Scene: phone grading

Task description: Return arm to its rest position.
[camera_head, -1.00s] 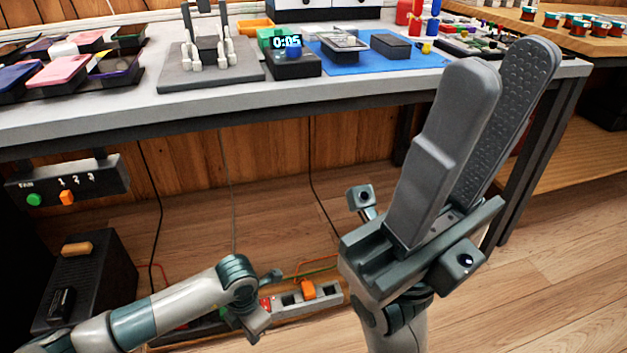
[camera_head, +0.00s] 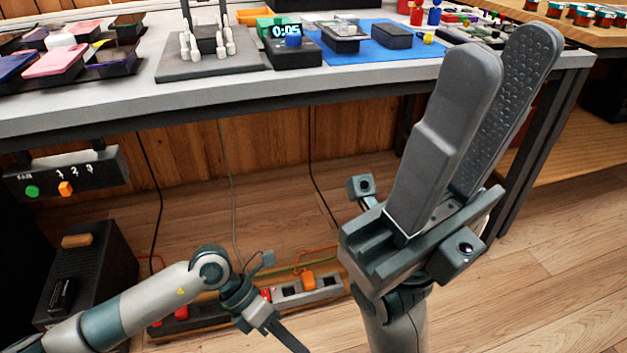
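My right gripper (camera_head: 497,66) stands large in front of the bench, fingers pointing up. A gap shows between its two long grey fingers, and the textured inner pad of the far finger is visible. It is open, with nothing between the fingers. My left arm comes in low from the left, and its gripper (camera_head: 272,322) points down and right near the floor. The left gripper's fingertips are near or past the bottom edge, so I cannot tell whether it is open or shut.
The grey bench (camera_head: 150,103) spans the back, holding phones in trays (camera_head: 60,62), a timer (camera_head: 293,52) reading 0:05 and a blue mat (camera_head: 362,60). A switch panel (camera_head: 66,177) hangs under its left side. A power strip (camera_head: 307,288) lies below. Floor at right is clear.

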